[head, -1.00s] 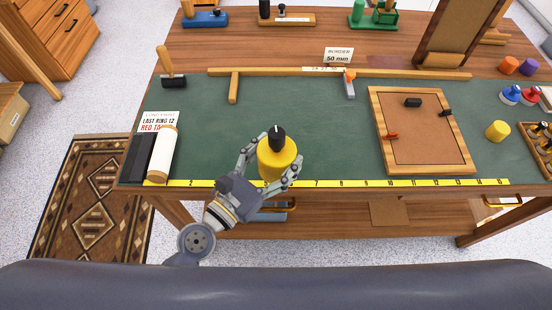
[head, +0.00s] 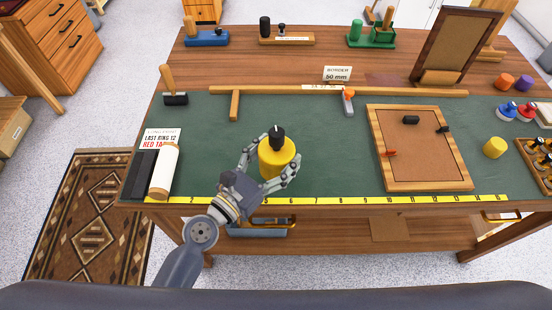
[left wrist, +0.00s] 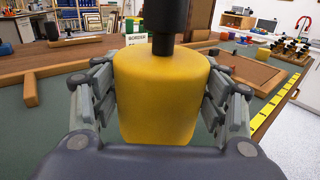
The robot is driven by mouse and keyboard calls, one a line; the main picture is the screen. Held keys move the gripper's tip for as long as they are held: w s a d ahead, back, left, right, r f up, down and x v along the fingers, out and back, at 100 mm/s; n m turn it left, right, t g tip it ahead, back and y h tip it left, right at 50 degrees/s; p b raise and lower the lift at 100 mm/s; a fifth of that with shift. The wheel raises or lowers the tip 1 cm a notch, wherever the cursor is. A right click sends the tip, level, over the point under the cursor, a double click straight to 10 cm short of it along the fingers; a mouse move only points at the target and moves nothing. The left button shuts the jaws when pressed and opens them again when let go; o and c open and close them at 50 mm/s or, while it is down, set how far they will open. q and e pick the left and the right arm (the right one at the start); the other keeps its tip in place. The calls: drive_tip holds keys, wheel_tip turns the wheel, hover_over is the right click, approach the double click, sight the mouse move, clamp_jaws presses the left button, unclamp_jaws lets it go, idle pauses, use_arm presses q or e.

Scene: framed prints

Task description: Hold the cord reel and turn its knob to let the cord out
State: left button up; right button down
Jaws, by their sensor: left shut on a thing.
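The cord reel (head: 277,160) is a yellow drum standing upright on the green mat near the front of the bench. Its black knob (head: 277,136) sits on top, with a light mark on it. My left gripper (head: 270,163) is around the yellow drum, with its fingers on both sides, shut on it. In the left wrist view the drum (left wrist: 160,95) fills the middle between the two fingers, and the knob (left wrist: 165,22) rises above it, cut by the top edge. No let-out cord can be made out. My right gripper is not in view.
A yellow measuring strip (head: 350,200) runs along the bench's front edge. A wooden frame (head: 420,188) with a brown panel lies to the right. A white roll (head: 164,170) and a dark block (head: 140,173) lie at left. The green mat (head: 320,145) around the reel is mostly clear.

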use_arm(q)
drive_tip(key=shift+w+r, duration=0.1)
drive_tip(key=shift+w, duration=2.25)
drive_tip(key=shift+f+b, duration=1.75)
drive_tip(key=shift+f, duration=0.35)
drive_tip(key=shift+f+b, duration=0.35)
drive_tip(key=shift+f, duration=0.1)
